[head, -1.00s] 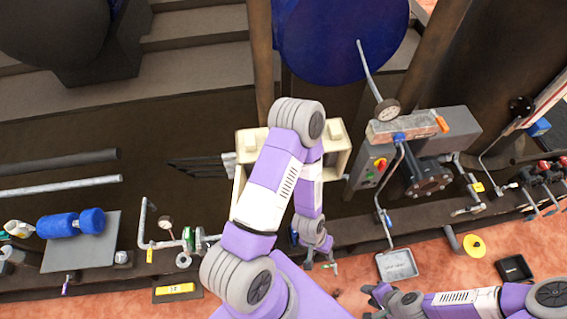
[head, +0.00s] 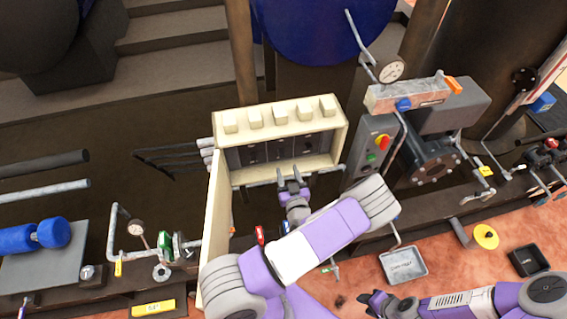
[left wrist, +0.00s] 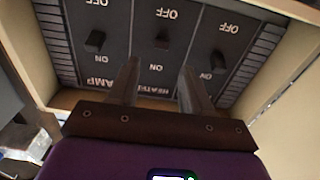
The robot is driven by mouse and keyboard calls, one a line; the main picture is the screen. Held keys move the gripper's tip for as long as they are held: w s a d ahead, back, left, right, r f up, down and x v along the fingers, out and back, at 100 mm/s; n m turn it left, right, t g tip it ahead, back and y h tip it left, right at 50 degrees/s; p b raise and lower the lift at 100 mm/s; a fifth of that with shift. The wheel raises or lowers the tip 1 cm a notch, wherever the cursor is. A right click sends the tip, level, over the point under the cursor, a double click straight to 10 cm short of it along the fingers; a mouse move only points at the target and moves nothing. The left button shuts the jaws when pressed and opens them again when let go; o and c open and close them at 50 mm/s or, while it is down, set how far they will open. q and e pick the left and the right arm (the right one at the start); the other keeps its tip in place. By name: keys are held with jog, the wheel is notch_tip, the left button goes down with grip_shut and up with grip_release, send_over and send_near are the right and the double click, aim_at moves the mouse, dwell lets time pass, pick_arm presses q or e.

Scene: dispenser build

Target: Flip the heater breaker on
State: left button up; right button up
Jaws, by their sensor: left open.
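The cream breaker box (head: 338,140) stands open at the centre of the head view, its door (head: 216,215) swung out on the left. Its dark panel (head: 275,150) holds black switches too small to read there. In the left wrist view the labels are upside down; the middle column has a label that reads like HEATER, partly hidden by my fingers, and its black switch (left wrist: 162,39) lies between OFF and ON marks. Its exact position is hard to tell. My left gripper (head: 291,176) is open at the box's lower edge, its fingers (left wrist: 160,80) apart and empty before the panel. My right gripper (head: 372,300) is low right, jaws unclear.
Other switches flank the middle one, left (left wrist: 95,41) and right (left wrist: 218,61).

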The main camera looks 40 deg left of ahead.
aim_at(282, 154)
pick_arm(q)
jog(key=b+x, duration=0.1)
jog(key=x, duration=0.5)
jog(key=shift+c, duration=0.3)
grip_shut()
